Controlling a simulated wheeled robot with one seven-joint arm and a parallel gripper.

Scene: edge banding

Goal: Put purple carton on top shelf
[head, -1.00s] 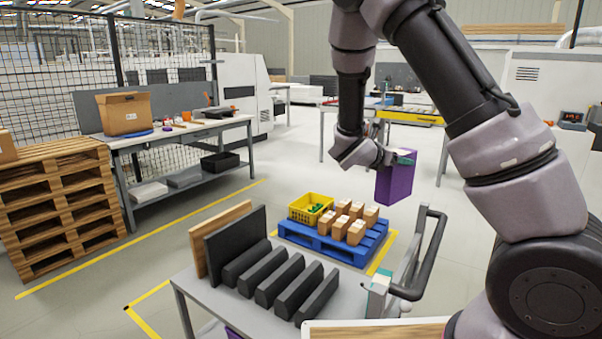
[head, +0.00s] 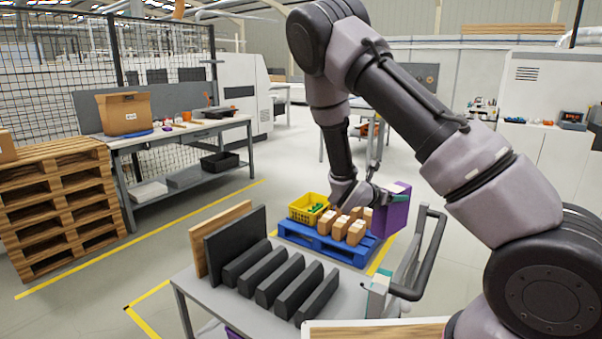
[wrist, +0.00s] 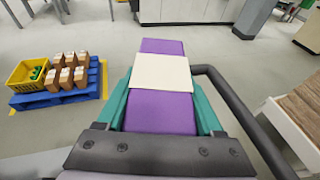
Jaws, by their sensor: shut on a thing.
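The purple carton (head: 391,218) is held in the air beyond the cart, in front of the blue pallet's right end in the head view. In the wrist view the purple carton (wrist: 162,112) fills the middle, with a pale label on its face. My gripper (head: 380,195) is shut on it, and the teal fingers lie along both sides of the carton in the wrist view (wrist: 162,108). The cart (head: 230,312) stands in front, with a grey top deck and a black handle at its right. A bit of purple shows low under the deck; I cannot tell what it is.
Black slotted dividers (head: 285,283) and upright boards (head: 222,242) stand on the cart's deck. The cart handle (head: 432,255) rises close to the carton. A blue pallet (head: 330,248) holds small cartons and a yellow crate (head: 305,208). A workbench (head: 190,130) stands at back left.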

